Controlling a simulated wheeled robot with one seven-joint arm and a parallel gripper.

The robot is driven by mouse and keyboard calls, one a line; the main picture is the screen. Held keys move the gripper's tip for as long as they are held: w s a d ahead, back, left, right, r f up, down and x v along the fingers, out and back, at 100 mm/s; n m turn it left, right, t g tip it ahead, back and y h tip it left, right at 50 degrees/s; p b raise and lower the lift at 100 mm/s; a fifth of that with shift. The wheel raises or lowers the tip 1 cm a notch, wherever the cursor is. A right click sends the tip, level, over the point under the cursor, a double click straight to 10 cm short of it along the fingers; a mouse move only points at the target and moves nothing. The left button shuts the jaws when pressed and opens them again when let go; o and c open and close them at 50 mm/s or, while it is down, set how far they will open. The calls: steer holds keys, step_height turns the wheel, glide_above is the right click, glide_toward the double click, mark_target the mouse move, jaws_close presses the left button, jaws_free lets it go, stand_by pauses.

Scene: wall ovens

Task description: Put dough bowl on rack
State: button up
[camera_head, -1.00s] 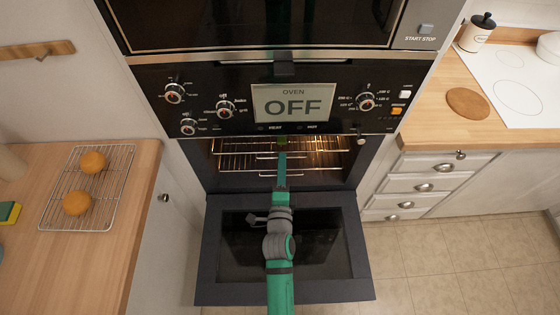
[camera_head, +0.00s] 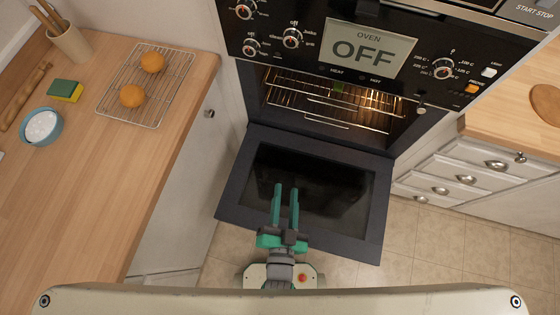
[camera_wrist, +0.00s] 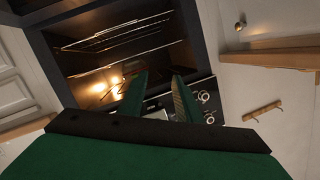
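A blue bowl (camera_head: 41,127) with white dough stands on the wooden counter at the left edge of the head view. The oven's wire racks (camera_head: 330,103) show inside the lit, open oven; they also show in the wrist view (camera_wrist: 115,35). My gripper (camera_head: 286,188) is above the lowered oven door, in front of the cavity and well away from the bowl. Its two green fingers stand apart with nothing between them. The wrist view shows the same gap between the fingers (camera_wrist: 160,78), with the oven beyond.
The lowered oven door (camera_head: 312,190) juts out in front of the oven. A wire cooling rack (camera_head: 146,90) with two orange-brown round items lies on the left counter. A sponge (camera_head: 65,91), a rolling pin (camera_head: 25,95) and a utensil holder (camera_head: 70,43) are near the bowl. The front counter is clear.

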steer(key=s+r+n, duration=0.2)
steer(key=s+n, duration=0.1)
steer(key=s, duration=0.1)
steer(key=s+a+r+n+y, duration=0.1)
steer(key=s+r+n, duration=0.1)
steer(key=s+n, duration=0.1)
steer(key=shift+s+a+r+g, duration=0.15)
steer(key=shift+s+a+g, duration=0.15)
steer(key=shift+s, duration=0.5)
stand_by(0.4)
